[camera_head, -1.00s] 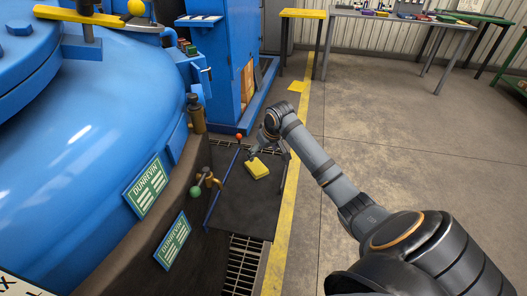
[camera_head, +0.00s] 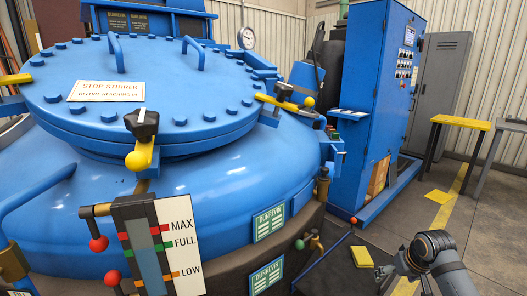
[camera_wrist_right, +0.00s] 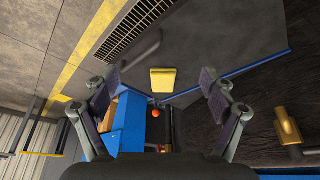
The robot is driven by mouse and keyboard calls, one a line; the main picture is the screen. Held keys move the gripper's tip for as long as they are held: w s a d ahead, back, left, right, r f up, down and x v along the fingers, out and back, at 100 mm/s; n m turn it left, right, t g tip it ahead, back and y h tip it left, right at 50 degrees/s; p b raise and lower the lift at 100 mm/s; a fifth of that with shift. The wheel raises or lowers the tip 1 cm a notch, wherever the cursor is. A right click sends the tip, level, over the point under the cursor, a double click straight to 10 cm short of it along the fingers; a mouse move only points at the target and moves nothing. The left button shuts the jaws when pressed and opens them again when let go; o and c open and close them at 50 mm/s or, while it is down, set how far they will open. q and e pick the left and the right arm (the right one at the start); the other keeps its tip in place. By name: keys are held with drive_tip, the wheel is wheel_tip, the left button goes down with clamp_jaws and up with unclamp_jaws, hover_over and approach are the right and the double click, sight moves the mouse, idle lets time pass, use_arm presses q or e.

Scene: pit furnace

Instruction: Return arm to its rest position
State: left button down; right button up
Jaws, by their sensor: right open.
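My right arm comes in at the lower right of the head view. Its gripper (camera_head: 384,273) is low over a dark platform, close to the right of a yellow block (camera_head: 361,257). In the right wrist view my right gripper (camera_wrist_right: 160,82) has its two fingers spread wide apart and nothing between them. The yellow block (camera_wrist_right: 163,79) shows beyond the fingers, lying on the dark platform (camera_wrist_right: 220,45), apart from them. My left gripper is not in view.
A large blue furnace vessel (camera_head: 200,190) fills the left, with a level gauge (camera_head: 150,245) in front. A blue cabinet (camera_head: 375,110) stands behind. A red-tipped lever (camera_head: 325,255) and brass valve (camera_head: 315,243) are beside the platform.

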drive_tip(key=s+a+f+n, duration=0.2)
drive_tip(key=s+a+f, duration=0.8)
drive_tip(key=s, duration=0.4)
drive_tip(key=s+a+r, duration=0.1)
drive_tip(key=s+a, duration=0.4)
drive_tip(key=s, duration=0.7)
wheel_tip(320, 180, down, 22)
drive_tip(key=d+g, duration=0.2)
drive_tip(key=s+d+f+m+g, duration=0.1)
drive_tip(key=s+d+f, duration=0.1)
drive_tip(key=s+f, duration=1.5)
use_arm(q)
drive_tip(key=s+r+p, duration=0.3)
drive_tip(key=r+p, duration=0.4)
drive_tip(key=p, duration=0.1)
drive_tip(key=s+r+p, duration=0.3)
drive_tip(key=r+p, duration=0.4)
drive_tip(key=p, duration=0.1)
use_arm(e)
drive_tip(key=s+r, duration=0.4)
drive_tip(key=r, duration=0.9)
